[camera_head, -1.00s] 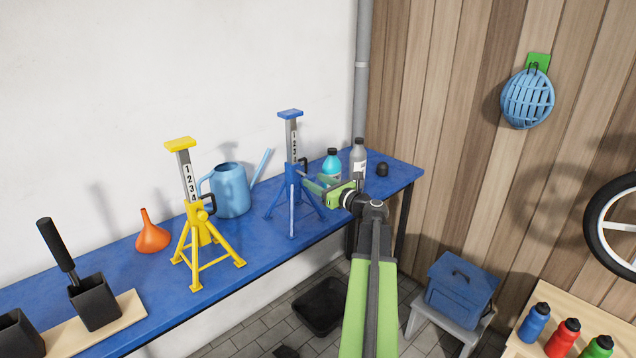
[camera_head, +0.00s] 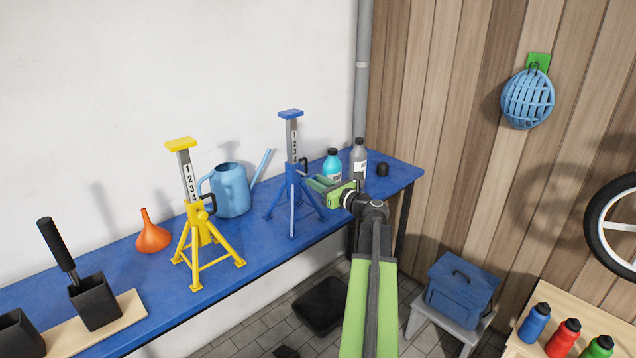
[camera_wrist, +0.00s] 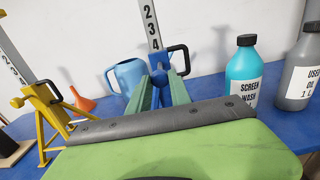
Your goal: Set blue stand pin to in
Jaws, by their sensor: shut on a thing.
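The blue stand (camera_head: 291,185) stands upright on the blue workbench, its grey numbered column (camera_wrist: 149,22) raised. My gripper (camera_head: 314,181) reaches in from the right at the collar. In the wrist view my two green fingers (camera_wrist: 161,78) close around the pin area below the handle. The fingers hide the contact, and I cannot tell how deep the pin sits.
A yellow stand (camera_head: 197,225) with its own black-handled pin stands to the left. A watering can (camera_head: 231,190) is behind, an orange funnel (camera_head: 153,235) further left. A turquoise bottle (camera_head: 331,167) and a grey bottle (camera_head: 358,160) stand close behind my gripper.

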